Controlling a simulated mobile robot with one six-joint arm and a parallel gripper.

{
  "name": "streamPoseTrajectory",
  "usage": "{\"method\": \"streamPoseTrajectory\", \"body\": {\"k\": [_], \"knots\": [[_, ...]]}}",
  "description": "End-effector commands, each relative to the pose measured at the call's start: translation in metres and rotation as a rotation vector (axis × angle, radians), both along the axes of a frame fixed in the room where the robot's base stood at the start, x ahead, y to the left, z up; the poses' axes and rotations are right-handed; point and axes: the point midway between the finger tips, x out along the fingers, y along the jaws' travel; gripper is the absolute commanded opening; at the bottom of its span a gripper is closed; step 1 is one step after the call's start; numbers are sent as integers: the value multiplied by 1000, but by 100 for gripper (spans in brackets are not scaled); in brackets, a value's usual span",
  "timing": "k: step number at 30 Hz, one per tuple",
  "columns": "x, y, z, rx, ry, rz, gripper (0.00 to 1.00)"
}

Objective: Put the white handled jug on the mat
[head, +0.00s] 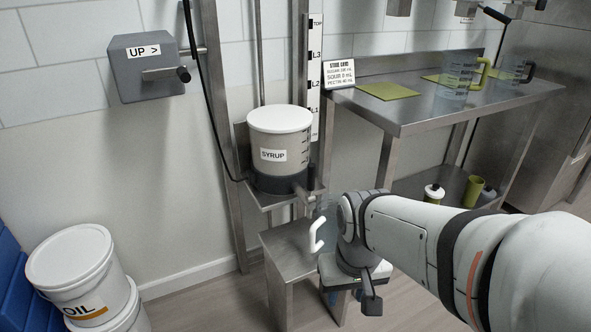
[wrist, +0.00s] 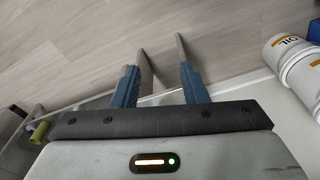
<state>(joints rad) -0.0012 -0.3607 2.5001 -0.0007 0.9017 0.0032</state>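The white handled jug shows in the head view mainly by its white handle (head: 317,236). Its clear body is hard to make out and partly hidden behind my arm. It appears to be at the small steel stand below the syrup tank's outlet. A bare olive mat (head: 388,91) lies on the steel table at the upper right. My gripper (head: 338,296) points down beside the stand, its fingers mostly hidden in the head view. In the wrist view, its two blue fingers (wrist: 162,42) are apart with nothing between them, over floor. The jug is not visible there.
The syrup tank (head: 280,150) stands on a bracket above the steel stand (head: 287,255). Clear jugs with green (head: 457,75) and dark handles stand on the table's right. White oil buckets (head: 75,268) are at lower left. Bottles occupy the lower shelf.

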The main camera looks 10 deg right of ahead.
Motion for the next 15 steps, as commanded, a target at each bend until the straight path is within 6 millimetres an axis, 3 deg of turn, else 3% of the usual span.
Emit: {"method": "streamPoseTrajectory", "body": {"k": [10, 15], "knots": [[-2, 4, -5, 33, 39, -28, 40], [-11, 37, -27, 223, 239, -183, 40]]}}
